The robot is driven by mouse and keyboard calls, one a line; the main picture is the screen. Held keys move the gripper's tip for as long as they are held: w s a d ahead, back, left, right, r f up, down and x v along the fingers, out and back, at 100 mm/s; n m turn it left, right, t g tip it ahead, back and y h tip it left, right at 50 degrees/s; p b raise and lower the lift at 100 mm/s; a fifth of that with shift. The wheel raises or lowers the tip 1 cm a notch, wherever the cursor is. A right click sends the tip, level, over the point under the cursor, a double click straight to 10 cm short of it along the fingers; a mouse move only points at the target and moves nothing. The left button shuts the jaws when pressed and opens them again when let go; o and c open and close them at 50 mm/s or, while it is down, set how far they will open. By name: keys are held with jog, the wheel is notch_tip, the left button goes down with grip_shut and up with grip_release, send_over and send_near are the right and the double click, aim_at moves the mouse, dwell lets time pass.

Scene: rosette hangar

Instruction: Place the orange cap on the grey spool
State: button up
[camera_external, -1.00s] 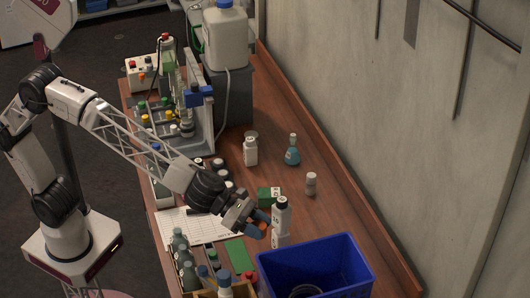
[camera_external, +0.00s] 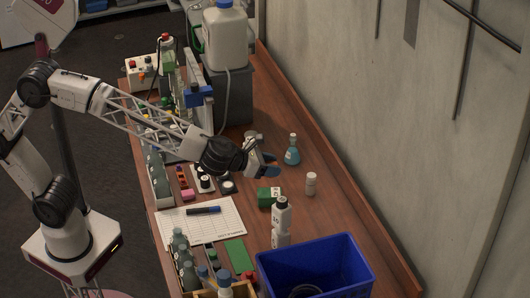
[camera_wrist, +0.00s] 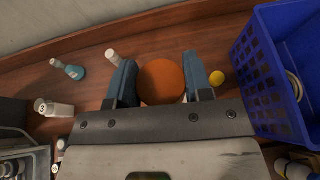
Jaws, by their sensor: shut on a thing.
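The orange cap (camera_wrist: 161,82) is held between the two blue fingertips of my gripper (camera_wrist: 161,84) in the wrist view, with its round top facing the camera. In the external view my gripper (camera_external: 268,166) is above the table, just in front of the blue flask, and the cap cannot be made out there. I cannot identify the grey spool for certain. A small pale grey cylinder (camera_external: 311,184) stands apart, to the right of my gripper; it also shows beyond the left finger in the wrist view (camera_wrist: 112,57).
A blue flask (camera_external: 292,153) stands close to my gripper. A green box (camera_external: 268,197), white bottles (camera_external: 281,216) and a blue bin (camera_external: 313,262) are nearer the front. A lined sheet (camera_external: 215,222) lies left. Bare table surrounds the pale cylinder.

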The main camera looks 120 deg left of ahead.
jog(key=s+a+n+g+y, duration=0.35)
jog(key=s+a, duration=0.55)
jog(key=a, duration=0.4)
jog(key=n+g, duration=0.5)
send_over(249, 187)
notch_tip(249, 187, down, 20)
jog(key=shift+d+f+y, duration=0.15)
jog(key=shift+f+y, duration=0.1)
jog(key=shift+y, duration=0.2)
jog(key=shift+f, duration=0.1)
jog(key=shift+f, duration=3)
jog(key=shift+f, duration=1.9)
jog(key=shift+f, duration=0.15)
